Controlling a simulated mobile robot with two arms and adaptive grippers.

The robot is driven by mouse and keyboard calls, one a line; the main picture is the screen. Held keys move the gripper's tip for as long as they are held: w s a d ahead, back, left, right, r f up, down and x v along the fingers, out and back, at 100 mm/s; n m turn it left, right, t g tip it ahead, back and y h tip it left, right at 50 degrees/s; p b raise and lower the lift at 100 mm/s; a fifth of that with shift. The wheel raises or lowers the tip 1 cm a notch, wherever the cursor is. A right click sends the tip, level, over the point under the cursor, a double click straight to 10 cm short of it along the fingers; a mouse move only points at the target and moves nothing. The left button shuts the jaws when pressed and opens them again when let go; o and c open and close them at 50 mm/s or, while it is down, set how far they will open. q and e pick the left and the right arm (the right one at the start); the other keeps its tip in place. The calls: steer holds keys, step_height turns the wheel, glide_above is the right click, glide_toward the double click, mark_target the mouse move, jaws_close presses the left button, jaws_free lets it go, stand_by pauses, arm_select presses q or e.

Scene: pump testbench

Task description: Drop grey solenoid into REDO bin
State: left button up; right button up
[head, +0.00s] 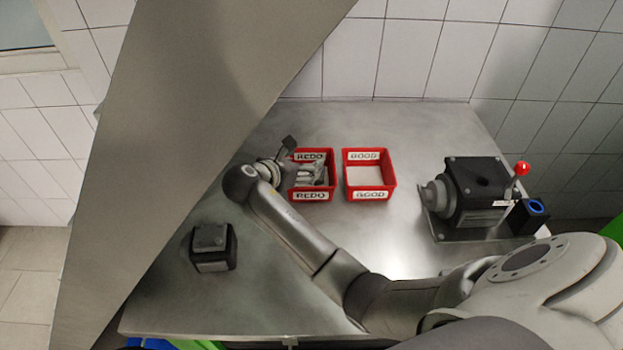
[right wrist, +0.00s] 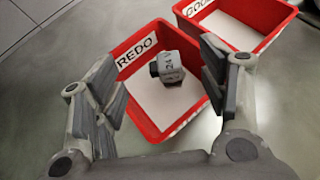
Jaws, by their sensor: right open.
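The grey solenoid (right wrist: 173,68), a small block with dark lettering, is inside the red REDO bin (right wrist: 138,112) in the right wrist view. It looks tilted, and I cannot tell if it rests on the bin's pale floor. My right gripper (right wrist: 157,64) is open above the bin, its fingers apart on either side of the solenoid and not touching it. In the head view the right gripper (head: 303,166) reaches over the REDO bin (head: 310,195) from the left and partly covers its inside. My left gripper is not in view.
The red GOOD bin (head: 369,194) stands just right of the REDO bin, with a pale floor and nothing seen in it. A dark pump unit (head: 478,196) with a red-knobbed lever is at the right. A black block (head: 210,247) sits at the left.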

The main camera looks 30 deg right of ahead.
steer(key=v, duration=0.6)
steer(key=shift+s, duration=0.1)
stand_by(0.3)
